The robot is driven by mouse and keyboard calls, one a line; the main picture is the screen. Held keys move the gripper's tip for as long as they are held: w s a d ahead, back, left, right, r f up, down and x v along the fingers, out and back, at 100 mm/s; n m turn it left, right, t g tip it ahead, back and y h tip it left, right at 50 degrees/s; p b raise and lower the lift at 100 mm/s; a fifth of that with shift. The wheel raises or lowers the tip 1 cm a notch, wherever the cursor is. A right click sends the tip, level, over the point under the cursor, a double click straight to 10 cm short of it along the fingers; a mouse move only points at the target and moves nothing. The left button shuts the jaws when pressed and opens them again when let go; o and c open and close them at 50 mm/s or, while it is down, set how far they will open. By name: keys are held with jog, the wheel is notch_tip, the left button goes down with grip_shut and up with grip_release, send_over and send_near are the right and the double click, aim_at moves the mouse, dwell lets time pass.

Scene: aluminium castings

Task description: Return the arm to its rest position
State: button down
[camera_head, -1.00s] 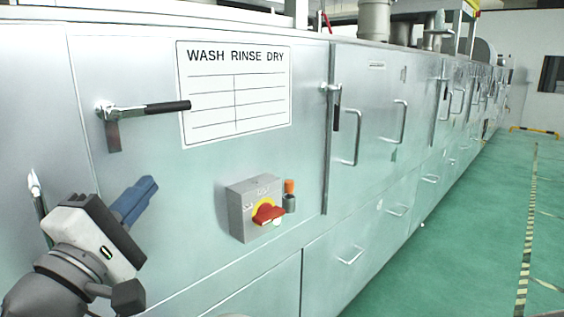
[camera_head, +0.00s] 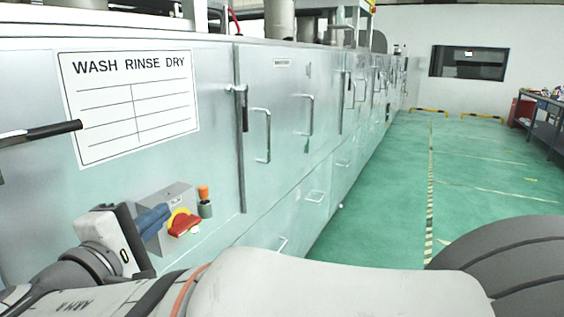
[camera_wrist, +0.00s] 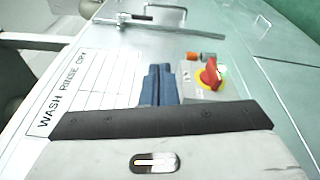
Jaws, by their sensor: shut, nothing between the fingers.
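My gripper (camera_head: 150,220) is at the lower left of the head view, in front of the metal washing machine. Its blue fingers are together with nothing between them. In the wrist view the shut fingers (camera_wrist: 157,85) point at the machine's front panel. My arm stretches across the bottom of the head view, from the gripper at left to a large rounded dark part at right. Whether the fingers touch the grey switch box behind them cannot be told.
The machine's panel (camera_head: 215,130) carries a switch box (camera_head: 150,194) with a red rotary switch (camera_head: 184,224), a WASH RINSE DRY chart (camera_head: 130,105) and a black-gripped handle (camera_head: 45,133). Green floor (camera_head: 390,190) is clear at right. A bench (camera_head: 545,120) stands far right.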

jog(key=w+d+f+m+g+h+p, duration=0.25)
jog(key=d+g, duration=0.25)
jog(key=d, duration=0.7)
jog(key=w+d+f+m+g+h+p, duration=0.1)
jog(key=w+d+f+m+g+p, duration=0.3)
jog(key=d, duration=0.8)
jog(key=s+d+f+m+g+y+p, duration=0.1)
jog(key=s+d+m+g+y+p, duration=0.5)
jog(key=s+d+m, duration=0.5)
jog(key=shift+d+f+m+y+p, duration=0.35)
jog(key=shift+d+f+y+p, duration=0.1)
jog(key=shift+d+p, duration=0.3)
